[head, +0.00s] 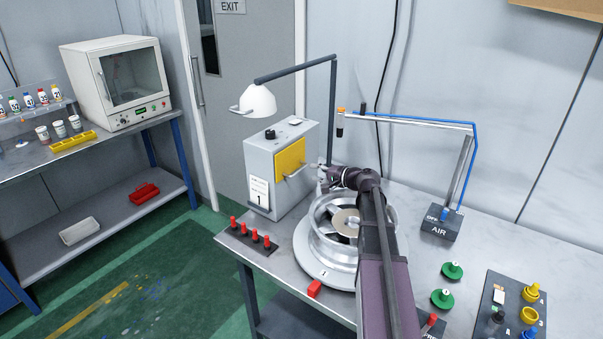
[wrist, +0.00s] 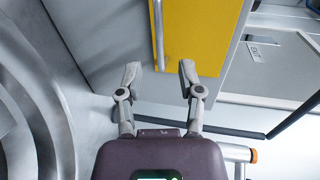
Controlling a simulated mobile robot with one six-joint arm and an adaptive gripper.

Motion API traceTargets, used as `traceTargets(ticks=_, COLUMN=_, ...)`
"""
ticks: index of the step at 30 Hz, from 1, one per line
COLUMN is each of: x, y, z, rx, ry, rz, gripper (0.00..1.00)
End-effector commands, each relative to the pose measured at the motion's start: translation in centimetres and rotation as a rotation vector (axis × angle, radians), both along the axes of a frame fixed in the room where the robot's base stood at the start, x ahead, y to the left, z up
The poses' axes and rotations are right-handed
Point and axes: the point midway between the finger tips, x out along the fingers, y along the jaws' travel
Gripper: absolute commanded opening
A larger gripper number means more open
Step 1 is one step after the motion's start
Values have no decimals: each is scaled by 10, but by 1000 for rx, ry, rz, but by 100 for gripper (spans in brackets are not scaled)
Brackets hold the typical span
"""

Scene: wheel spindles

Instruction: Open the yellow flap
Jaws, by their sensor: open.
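The yellow flap (head: 287,155) is on the front of a grey box (head: 262,163) on the workbench and looks shut. A silver bar handle (head: 299,169) runs across it. In the wrist view the flap (wrist: 205,35) fills the upper middle, with the handle (wrist: 158,35) along its left side. My gripper (head: 322,177) is close in front of the box, near the handle's right end. In the wrist view my gripper (wrist: 159,70) is open and empty. Its fingertips appear on either side of the handle's near end, with gaps; I cannot tell the depth between them.
A wheel rim (head: 318,255) on a round plate stands below my arm. A white lamp (head: 257,100) hangs above the box. Several red pegs (head: 252,238) line the bench's left edge. An air-line arm (head: 410,121) stands to the right.

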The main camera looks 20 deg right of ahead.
Motion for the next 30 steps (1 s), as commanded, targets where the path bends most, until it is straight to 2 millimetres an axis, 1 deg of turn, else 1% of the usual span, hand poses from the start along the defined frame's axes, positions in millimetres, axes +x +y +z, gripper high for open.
traceTargets(ticks=1, x=8, y=4, z=-4, rx=0, ry=0, rz=2, gripper=48)
traceTargets(ticks=3, x=17, y=10, z=-6, rx=-1, ry=0, rz=1, gripper=48)
traceTargets(ticks=9, x=39, y=24, z=-11, rx=-1, ry=1, rz=0, gripper=48)
traceTargets(ticks=12, x=46, y=29, z=-13, rx=-1, ry=1, rz=0, gripper=48)
traceTargets(ticks=18, x=54, y=35, z=-14, rx=0, ry=0, rz=-1, gripper=48)
traceTargets(ticks=27, x=54, y=35, z=-14, rx=0, ry=0, rz=-2, gripper=48)
traceTargets(ticks=28, x=54, y=35, z=-14, rx=0, ry=0, rz=-2, gripper=45)
traceTargets(ticks=29, x=54, y=35, z=-14, rx=0, ry=0, rz=-2, gripper=36)
traceTargets(ticks=30, x=54, y=35, z=-14, rx=0, ry=0, rz=-2, gripper=24)
